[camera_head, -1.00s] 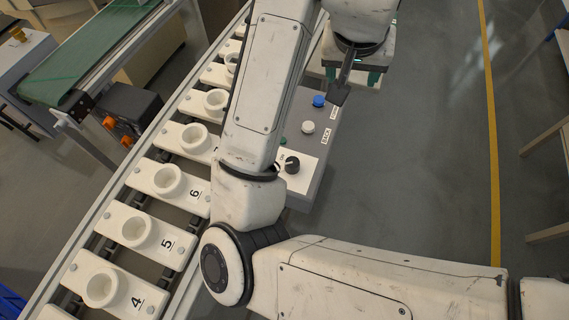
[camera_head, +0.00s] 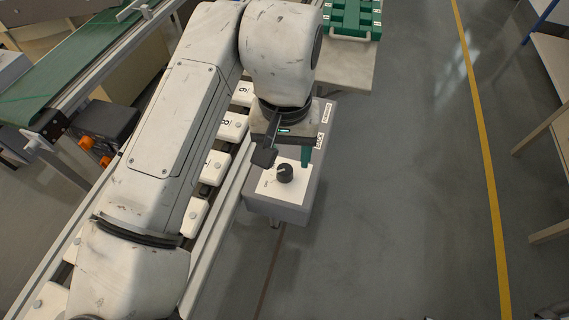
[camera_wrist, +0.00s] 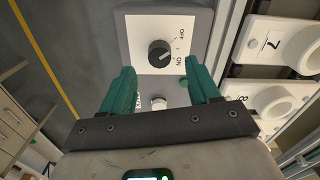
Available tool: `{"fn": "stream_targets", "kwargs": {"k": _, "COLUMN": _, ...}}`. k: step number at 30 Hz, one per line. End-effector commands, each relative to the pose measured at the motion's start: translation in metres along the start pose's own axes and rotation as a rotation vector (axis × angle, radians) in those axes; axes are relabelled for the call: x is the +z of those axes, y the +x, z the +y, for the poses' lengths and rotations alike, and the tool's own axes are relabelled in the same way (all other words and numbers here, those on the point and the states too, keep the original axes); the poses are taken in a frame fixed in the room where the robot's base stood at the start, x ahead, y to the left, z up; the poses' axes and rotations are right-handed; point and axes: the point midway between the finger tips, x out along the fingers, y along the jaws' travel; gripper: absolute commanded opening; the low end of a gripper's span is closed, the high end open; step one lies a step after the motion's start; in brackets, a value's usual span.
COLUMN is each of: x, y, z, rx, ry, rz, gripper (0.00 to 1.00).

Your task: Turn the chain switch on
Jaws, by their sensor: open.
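The chain switch is a black rotary knob (camera_head: 285,172) on a white plate at the near end of the grey control box (camera_head: 297,212). In the wrist view the knob (camera_wrist: 159,54) sits beyond my fingertips, with ON and OFF printed to its right. I cannot tell its setting for sure. My gripper (camera_wrist: 165,72) is open and empty, its two green fingers apart and pointing towards the knob without touching it. In the head view my gripper (camera_head: 287,152) is above the box, just behind the knob, partly hidden by my wrist.
The chain's numbered white holders (camera_head: 214,167) run beside the box. A green case (camera_head: 350,18) lies behind. The floor to the right is clear.

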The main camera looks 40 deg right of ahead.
Motion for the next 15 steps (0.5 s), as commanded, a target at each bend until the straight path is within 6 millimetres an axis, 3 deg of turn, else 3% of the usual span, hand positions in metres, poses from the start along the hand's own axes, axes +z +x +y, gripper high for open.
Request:
{"fn": "stream_targets", "kwargs": {"k": 6, "x": 0.0, "y": 0.03, "z": 0.0, "rx": 0.002, "ry": 0.0, "rz": 0.001, "gripper": 0.61}}
{"fn": "stream_targets", "kwargs": {"k": 15, "x": 0.0, "y": 0.039, "z": 0.0, "rx": 0.0, "ry": 0.0, "rz": 0.001, "gripper": 0.61}}
